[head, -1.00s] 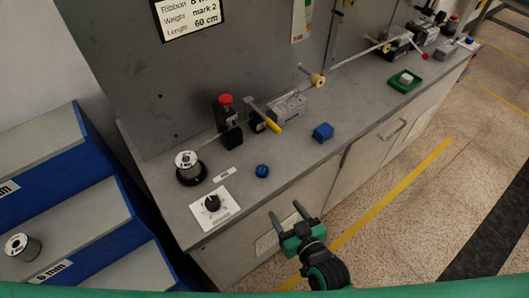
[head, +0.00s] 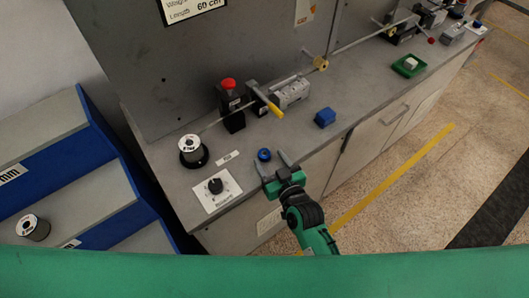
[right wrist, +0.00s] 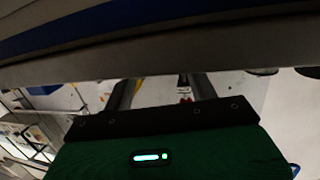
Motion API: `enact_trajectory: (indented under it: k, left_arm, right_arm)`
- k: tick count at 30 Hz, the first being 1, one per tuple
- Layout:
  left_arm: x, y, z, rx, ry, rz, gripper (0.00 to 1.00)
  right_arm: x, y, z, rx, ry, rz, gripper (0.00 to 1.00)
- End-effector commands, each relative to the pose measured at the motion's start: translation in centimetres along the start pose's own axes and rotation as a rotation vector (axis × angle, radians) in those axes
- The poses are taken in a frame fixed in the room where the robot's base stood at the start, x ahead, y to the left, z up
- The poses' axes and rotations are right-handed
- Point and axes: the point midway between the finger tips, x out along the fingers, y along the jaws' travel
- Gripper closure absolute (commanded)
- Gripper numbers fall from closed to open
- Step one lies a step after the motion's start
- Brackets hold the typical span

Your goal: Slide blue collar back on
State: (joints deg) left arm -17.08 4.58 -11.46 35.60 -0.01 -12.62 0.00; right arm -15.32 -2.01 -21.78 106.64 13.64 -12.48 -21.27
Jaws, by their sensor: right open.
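The blue collar (head: 264,155) is a small ring with a dark centre. It lies on the grey bench near its front edge, in the head view. My right gripper (head: 271,161) is open and empty. Its fingertips reach over the bench edge, close to the collar, which shows just at or between the tips; I cannot tell whether they touch. In the right wrist view my open fingers (right wrist: 163,92) show dark, and I cannot make out the collar there. My left gripper is not in view.
A white spool (head: 189,146) on a black base, a knob panel (head: 216,192), a red-topped device (head: 231,118), a yellow-handled lever (head: 272,105) and a blue block (head: 325,119) stand on the bench. A green tray (head: 409,66) sits farther right. Blue shelving (head: 100,200) stands at left.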

Motion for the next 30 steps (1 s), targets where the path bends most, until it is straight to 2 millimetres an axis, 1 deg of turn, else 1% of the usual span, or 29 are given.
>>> enact_trajectory:
  k: [1,3,7,10,16,17,18,24,30]
  left_arm:
    - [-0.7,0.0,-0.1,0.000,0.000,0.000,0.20]
    - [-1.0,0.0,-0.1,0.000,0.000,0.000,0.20]
    - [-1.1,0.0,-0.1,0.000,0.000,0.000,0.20]
    - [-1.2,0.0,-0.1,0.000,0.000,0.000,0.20]
    - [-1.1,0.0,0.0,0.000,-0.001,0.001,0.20]
    - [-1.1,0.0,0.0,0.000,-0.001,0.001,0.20]
    - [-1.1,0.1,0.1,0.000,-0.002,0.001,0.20]
    - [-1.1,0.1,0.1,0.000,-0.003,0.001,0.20]
    - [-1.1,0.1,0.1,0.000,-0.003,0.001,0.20]
  right_arm:
    - [0.8,-0.2,-0.5,0.002,0.002,0.000,0.42]
    - [1.8,-0.5,-0.5,0.000,0.001,0.000,0.42]
    - [3.2,-0.4,-0.2,0.000,0.000,0.000,0.42]
    - [3.7,-0.4,-0.2,0.000,0.000,0.000,0.42]
    - [3.8,-0.4,-0.1,0.000,0.000,0.000,0.42]
    - [3.8,-0.4,-0.1,0.000,0.000,0.000,0.44]
    - [3.8,-0.4,-0.1,0.000,0.000,0.000,0.52]
    - [3.7,-0.4,-0.1,0.000,0.000,0.000,0.90]
    - [3.7,-0.4,-0.1,0.000,0.000,0.000,0.90]
